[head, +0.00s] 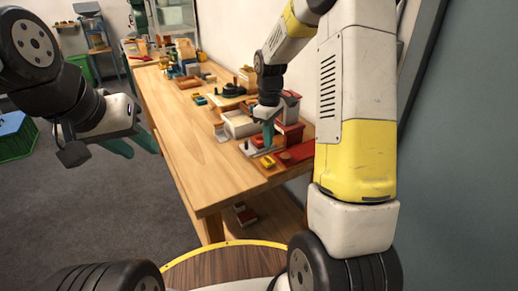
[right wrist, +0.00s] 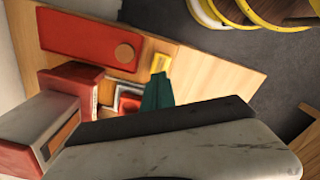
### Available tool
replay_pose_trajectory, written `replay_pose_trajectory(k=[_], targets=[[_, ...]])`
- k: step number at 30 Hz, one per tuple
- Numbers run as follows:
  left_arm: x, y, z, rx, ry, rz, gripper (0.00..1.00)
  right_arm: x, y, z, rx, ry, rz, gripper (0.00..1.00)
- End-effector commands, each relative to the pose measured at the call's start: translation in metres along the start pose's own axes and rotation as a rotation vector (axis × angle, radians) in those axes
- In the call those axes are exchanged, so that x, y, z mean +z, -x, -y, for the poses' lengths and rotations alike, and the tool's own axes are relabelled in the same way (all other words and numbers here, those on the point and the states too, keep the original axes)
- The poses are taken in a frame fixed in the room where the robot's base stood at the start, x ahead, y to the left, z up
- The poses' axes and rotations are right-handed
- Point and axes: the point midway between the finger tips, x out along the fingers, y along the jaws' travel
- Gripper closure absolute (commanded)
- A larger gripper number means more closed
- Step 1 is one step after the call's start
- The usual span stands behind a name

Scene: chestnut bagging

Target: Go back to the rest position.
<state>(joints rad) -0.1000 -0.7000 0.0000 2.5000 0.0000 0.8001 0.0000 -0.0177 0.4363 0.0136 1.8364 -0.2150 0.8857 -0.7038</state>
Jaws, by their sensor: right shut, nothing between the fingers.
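My left gripper (head: 132,146) hangs over the grey floor to the left of the wooden table, clear of it. Its two teal fingers are apart, with nothing between them. My right arm reaches in from the right over the table. My right gripper (head: 268,134) points down at the table's right side, above the small things there. Its teal fingers are shut and empty, and they also show in the right wrist view (right wrist: 157,92). Whether the fingertips touch anything cannot be told.
The wooden table (head: 185,128) has a bare left half. Near my right gripper are a red board (head: 296,155), a red-and-white box (head: 289,105), a yellow piece (head: 268,161) and a pale tray (head: 238,127). A wall stands close on the right.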

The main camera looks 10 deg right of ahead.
Motion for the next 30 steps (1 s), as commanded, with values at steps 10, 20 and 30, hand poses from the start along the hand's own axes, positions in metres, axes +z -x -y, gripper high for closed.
replay_pose_trajectory(k=[10,20,30], targets=[[0.000,0.000,0.000,0.000,0.000,0.000,0.64,0.000,0.011,0.000,0.000,0.000,-0.001,1.00],[0.000,0.000,0.000,0.000,0.000,0.000,0.64,0.013,0.051,0.017,0.036,-0.088,-0.058,1.00],[0.000,0.000,0.000,0.000,0.000,0.000,0.64,0.073,0.149,0.101,0.101,-0.432,-0.296,1.00]])
